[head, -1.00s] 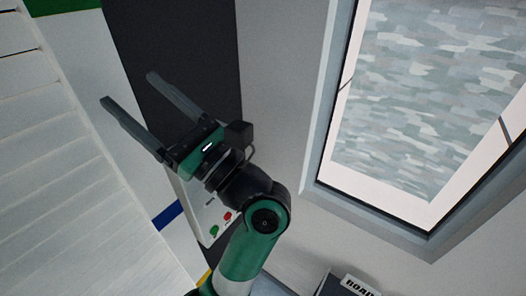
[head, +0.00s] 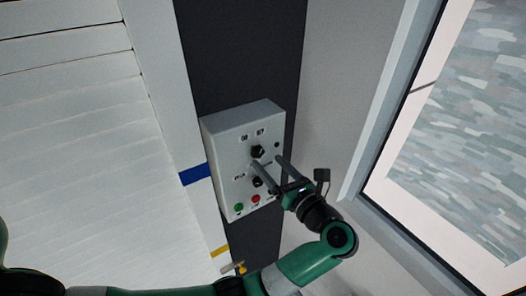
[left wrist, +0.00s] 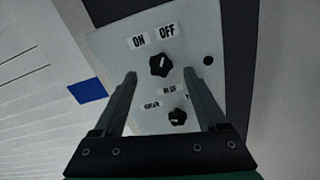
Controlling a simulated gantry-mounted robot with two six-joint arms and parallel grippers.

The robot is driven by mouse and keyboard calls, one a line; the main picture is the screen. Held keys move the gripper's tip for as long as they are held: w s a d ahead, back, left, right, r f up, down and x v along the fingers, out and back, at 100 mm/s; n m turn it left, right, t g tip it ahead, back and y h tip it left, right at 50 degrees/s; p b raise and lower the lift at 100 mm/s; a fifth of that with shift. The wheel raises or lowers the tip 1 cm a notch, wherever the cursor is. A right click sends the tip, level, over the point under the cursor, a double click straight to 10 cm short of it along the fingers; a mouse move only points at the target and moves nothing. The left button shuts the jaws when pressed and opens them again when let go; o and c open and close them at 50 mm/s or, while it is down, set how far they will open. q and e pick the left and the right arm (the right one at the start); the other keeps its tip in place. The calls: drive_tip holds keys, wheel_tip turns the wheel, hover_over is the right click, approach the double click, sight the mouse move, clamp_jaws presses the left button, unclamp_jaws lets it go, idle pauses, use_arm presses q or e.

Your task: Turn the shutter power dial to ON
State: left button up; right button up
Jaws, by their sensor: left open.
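A grey control box (head: 222,135) is mounted on the dark wall panel. Its upper black dial (head: 258,151) has two labels above it. In the left wrist view this dial (left wrist: 160,65) sits under an ON label (left wrist: 138,42) and an OFF label (left wrist: 167,31); its light mark appears to lean toward OFF. My left gripper (head: 266,160) is open in front of the box. In the left wrist view its fingertips (left wrist: 160,73) appear on either side of the upper dial; I cannot tell whether they touch it. My right gripper is not in view.
A second black dial (left wrist: 177,117) sits below the upper one, between the fingers in the wrist view. Green (head: 239,207) and red (head: 255,199) buttons are lower on the box. A framed window (head: 390,110) is at right; white slats (head: 80,150) fill the left.

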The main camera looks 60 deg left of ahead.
sight(260, 153)
use_arm(q)
drive_tip(key=a, duration=0.4)
drive_tip(key=shift+s+a+p, duration=0.15)
drive_tip(key=shift+s+p, duration=0.05)
drive_tip(key=shift+p, duration=0.15)
clamp_jaws()
